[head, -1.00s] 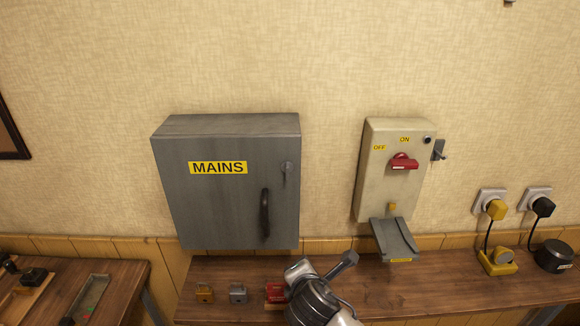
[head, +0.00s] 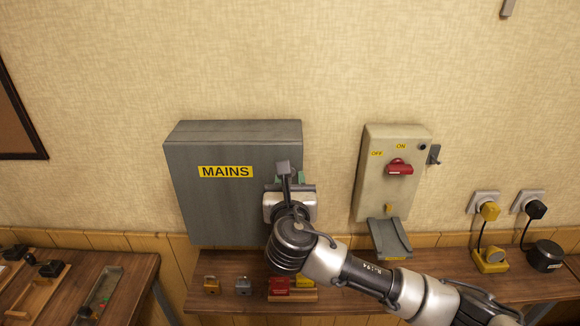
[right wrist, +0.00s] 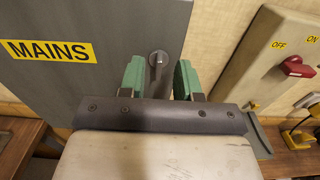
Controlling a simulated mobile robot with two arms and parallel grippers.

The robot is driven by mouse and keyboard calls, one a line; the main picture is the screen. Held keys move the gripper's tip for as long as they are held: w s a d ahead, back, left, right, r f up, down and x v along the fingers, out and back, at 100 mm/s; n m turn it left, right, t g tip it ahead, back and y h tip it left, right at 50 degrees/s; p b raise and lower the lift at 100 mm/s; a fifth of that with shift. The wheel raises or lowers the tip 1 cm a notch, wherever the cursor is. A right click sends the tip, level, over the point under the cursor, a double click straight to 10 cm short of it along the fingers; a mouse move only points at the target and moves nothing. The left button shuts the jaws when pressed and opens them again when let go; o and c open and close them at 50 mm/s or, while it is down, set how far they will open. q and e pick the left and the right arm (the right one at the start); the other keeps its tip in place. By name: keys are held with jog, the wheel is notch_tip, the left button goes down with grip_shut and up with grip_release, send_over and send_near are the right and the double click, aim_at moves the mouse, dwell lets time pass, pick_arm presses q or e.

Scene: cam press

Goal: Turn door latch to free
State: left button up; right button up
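The grey MAINS cabinet (head: 215,210) hangs on the wall, its door shut. Its door latch (right wrist: 157,60) shows in the right wrist view as a small grey key-like lever on a round boss, pointing down. I cannot tell how deep the fingers reach. My left gripper is not in view.
A beige switch box (head: 376,185) with a red handle (head: 399,167) hangs to the right. Below, the wooden bench (head: 345,300) holds padlocks (head: 211,284), a red item (head: 279,285) and plugged-in devices (head: 491,259). The door's dark handle is hidden behind my right arm.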

jog(key=shift+w+p, duration=0.3)
jog(key=shift+w, duration=1.1)
jog(key=c, duration=0.6)
